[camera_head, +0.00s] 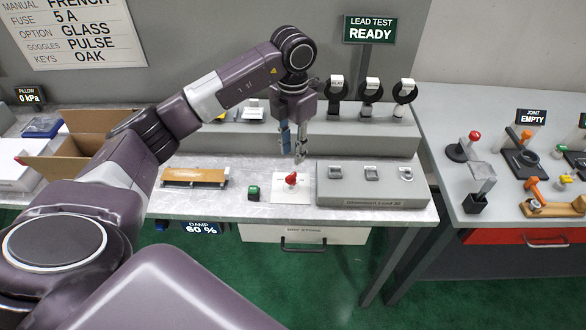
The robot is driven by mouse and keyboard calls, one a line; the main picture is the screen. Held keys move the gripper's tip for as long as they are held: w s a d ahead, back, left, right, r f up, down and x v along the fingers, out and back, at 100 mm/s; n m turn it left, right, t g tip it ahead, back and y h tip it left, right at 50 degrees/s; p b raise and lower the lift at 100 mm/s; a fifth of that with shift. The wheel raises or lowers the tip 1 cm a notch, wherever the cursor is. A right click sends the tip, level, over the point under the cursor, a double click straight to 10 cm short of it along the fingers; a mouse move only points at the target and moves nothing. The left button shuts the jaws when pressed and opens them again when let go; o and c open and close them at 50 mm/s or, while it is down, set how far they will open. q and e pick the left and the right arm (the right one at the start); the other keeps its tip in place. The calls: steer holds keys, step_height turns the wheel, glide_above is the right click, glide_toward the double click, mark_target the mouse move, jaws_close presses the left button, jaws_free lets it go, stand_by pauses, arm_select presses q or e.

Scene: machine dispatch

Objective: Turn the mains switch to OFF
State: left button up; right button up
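A red rotary knob (291,179) on a white plate (292,196) lies on the grey bench top; it looks like the mains switch. Any ON or OFF marking on it is too small to read. My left gripper (293,150) points down just above and behind the knob, apart from it. Its two fingers are spread with a narrow gap and nothing between them. My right gripper is out of view.
A grey box (372,188) with several fittings stands close on the right. An open carton (72,155) is at left. A raised shelf (350,139) runs behind.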

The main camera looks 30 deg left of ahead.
mark_target(293, 173)
arm_select(q)
step_height(293, 173, down, 6)
steer(key=shift+f+p, duration=0.1)
steer(key=shift+p, duration=0.95)
steer(key=shift+f, duration=0.65)
jaws_close()
